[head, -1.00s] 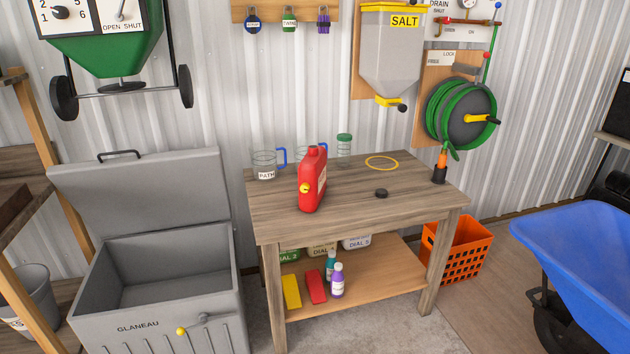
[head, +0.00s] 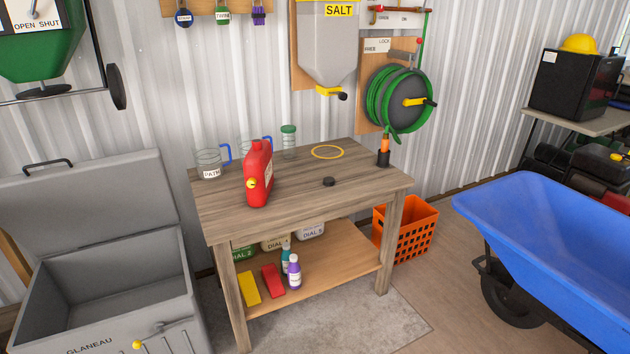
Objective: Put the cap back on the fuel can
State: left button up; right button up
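A red fuel can (head: 260,172) stands upright on the wooden workbench (head: 290,205), left of its middle, with a yellow round part (head: 251,183) low on its side. A small black round cap (head: 329,181) lies on the bench top to the right of the can, apart from it. Whether the can's top opening is bare is too small to tell. Neither of my grippers shows in the head view.
Clear measuring jugs (head: 209,163), a green-lidded jar (head: 289,140) and a yellow ring (head: 327,152) are at the bench's back. A grey bin (head: 110,290) stands open at left. An orange crate (head: 405,228) and blue wheelbarrow (head: 550,225) are at right. Floor in front is clear.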

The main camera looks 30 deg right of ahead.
aim_at(257, 163)
jog(key=i+l+z, duration=0.3)
jog(key=i, duration=0.7)
jog(key=i+j+z, duration=0.15)
jog(key=i+z, duration=0.2)
jog(key=i, duration=0.7)
